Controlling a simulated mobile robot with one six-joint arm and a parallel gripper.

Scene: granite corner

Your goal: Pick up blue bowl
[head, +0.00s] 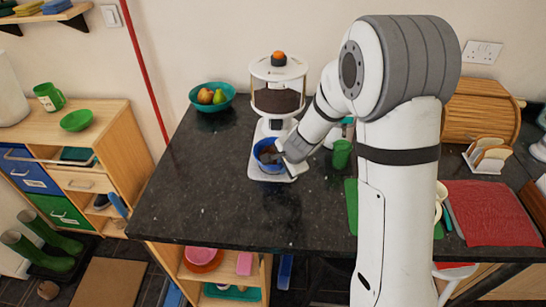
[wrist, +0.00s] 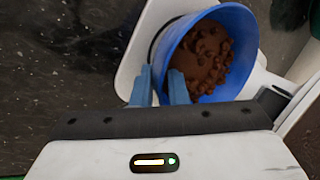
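The blue bowl (head: 266,150) stands on the white base of a dispenser at the back of the dark counter. In the wrist view the bowl (wrist: 239,50) holds brown granules. My gripper (head: 281,155) is at the bowl's right front side in the head view. In the wrist view my gripper (wrist: 160,80) has its two bluish fingers astride the bowl's near rim, one outside and one inside over the granules. The bowl's wall lies between them. Whether both fingers press on the wall is not clear.
The dispenser (head: 277,98) rises right behind the bowl. A green cup (head: 342,154) stands close on the right. A teal bowl of fruit (head: 212,98) is at the back left. The counter's left front (head: 210,200) is clear. A red mat (head: 492,212) lies to the right.

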